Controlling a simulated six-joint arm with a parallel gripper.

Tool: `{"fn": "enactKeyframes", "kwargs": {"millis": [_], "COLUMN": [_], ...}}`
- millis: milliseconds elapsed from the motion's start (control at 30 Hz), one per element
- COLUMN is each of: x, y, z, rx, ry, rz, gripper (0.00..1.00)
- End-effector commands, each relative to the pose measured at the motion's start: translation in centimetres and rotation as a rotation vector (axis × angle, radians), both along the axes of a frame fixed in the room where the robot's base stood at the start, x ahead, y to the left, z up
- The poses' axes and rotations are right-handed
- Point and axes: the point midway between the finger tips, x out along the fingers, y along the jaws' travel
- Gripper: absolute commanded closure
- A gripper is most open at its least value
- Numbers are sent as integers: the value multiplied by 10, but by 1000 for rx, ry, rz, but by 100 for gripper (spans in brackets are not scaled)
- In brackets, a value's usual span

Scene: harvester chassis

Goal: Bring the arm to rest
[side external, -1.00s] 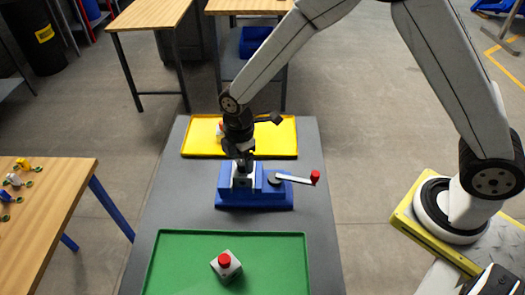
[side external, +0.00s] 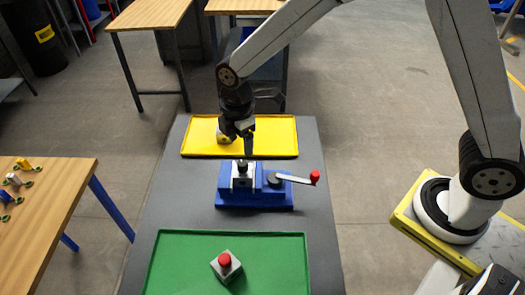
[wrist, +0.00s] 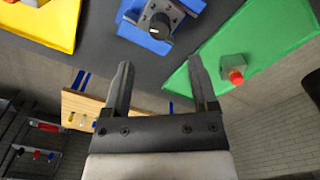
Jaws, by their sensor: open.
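My gripper (side external: 240,142) hangs above the grey table, just over and behind the blue vise (side external: 254,196). Its jaws are open and empty. In the wrist view my gripper (wrist: 158,88) shows two spread fingers with nothing between them. The blue vise (wrist: 134,35) holds a small grey block with a dark knob (side external: 242,165) on top, and my fingers are apart from it. The vise has a lever with a red end (side external: 315,177) pointing right.
A yellow tray (side external: 275,137) lies behind the vise, with an item partly hidden by my gripper. A green tray (side external: 180,260) in front holds a grey box with a red button (side external: 226,267). A wooden table (side external: 45,215) with small parts stands left.

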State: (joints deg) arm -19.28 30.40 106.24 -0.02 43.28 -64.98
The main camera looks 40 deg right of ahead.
Motion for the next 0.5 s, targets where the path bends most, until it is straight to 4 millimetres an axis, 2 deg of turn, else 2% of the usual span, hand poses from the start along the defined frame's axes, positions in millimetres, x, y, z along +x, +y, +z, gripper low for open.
{"fn": "enactKeyframes", "kwargs": {"millis": [167, 267, 500], "x": [-5, -10, -40], "y": [-10, -22, -67], "z": [3, 7, 17], "rx": [4, 11, 41], "ry": [-10, -26, -77], "rz": [-73, -169, -549], "gripper": [25, 25, 25]}}
